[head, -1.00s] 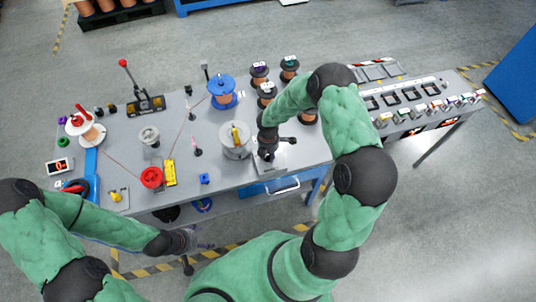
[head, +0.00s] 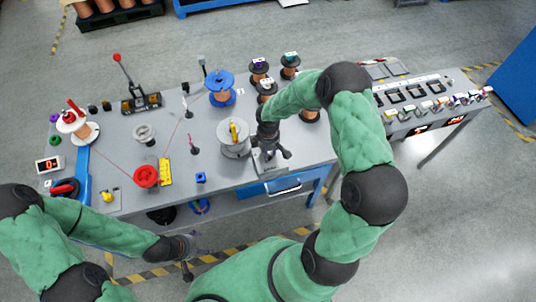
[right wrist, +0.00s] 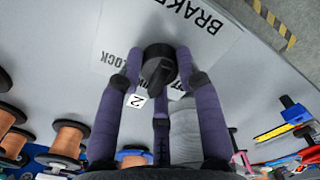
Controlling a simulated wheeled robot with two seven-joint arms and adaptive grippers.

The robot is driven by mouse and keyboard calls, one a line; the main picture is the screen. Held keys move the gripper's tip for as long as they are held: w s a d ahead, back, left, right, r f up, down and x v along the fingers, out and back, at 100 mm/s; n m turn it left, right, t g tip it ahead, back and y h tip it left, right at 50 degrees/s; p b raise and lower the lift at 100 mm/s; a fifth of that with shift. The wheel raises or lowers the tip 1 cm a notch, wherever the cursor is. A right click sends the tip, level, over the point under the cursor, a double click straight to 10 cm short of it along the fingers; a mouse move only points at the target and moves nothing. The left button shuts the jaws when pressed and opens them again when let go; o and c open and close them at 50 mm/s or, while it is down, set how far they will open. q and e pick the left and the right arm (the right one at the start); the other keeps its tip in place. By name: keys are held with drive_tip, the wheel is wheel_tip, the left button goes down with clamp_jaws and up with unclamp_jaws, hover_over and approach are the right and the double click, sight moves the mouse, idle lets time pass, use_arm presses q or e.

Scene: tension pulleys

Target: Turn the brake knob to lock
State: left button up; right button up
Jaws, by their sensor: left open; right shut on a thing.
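The brake knob (right wrist: 160,66) is a dark round knob with a raised grip, on a pale plate (right wrist: 115,30) marked BRAKE and LOCK. My right gripper (right wrist: 158,82) is shut on the knob, with its fingers around the sides. Fingers hide part of the other lettering, and I cannot tell the knob's exact setting. In the head view my right gripper (head: 270,155) is at the front edge of the grey table, where it hides the knob. My left gripper (head: 195,247) is open and empty, in front of the table and below its top.
A grey spool with a yellow bar (head: 234,138) stands close left of my right gripper. Copper spools (head: 266,92) stand behind it. A red pulley (head: 145,176) and a yellow block (head: 165,171) are further left. Clear floor lies in front.

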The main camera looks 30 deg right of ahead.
drive_tip(key=m+b, duration=0.2)
drive_tip(key=m, duration=0.1)
drive_tip(key=shift+f+m, duration=0.15)
drive_tip(key=shift+m, duration=0.25)
drive_tip(key=m+b, duration=0.2)
drive_tip(key=m, duration=0.1)
drive_tip(key=shift+m, duration=0.3)
drive_tip(key=m+b, duration=0.1)
drive_tip(key=m, duration=0.2)
drive_tip(key=shift+b, duration=0.35)
drive_tip(key=shift+m+b, duration=0.55)
drive_tip(key=shift+m, duration=0.95)
drive_tip(key=o, duration=1.1)
drive_tip(key=shift+o, duration=0.2)
drive_tip(key=shift+r, duration=0.25)
wheel_tip(320, 180, up, 12)
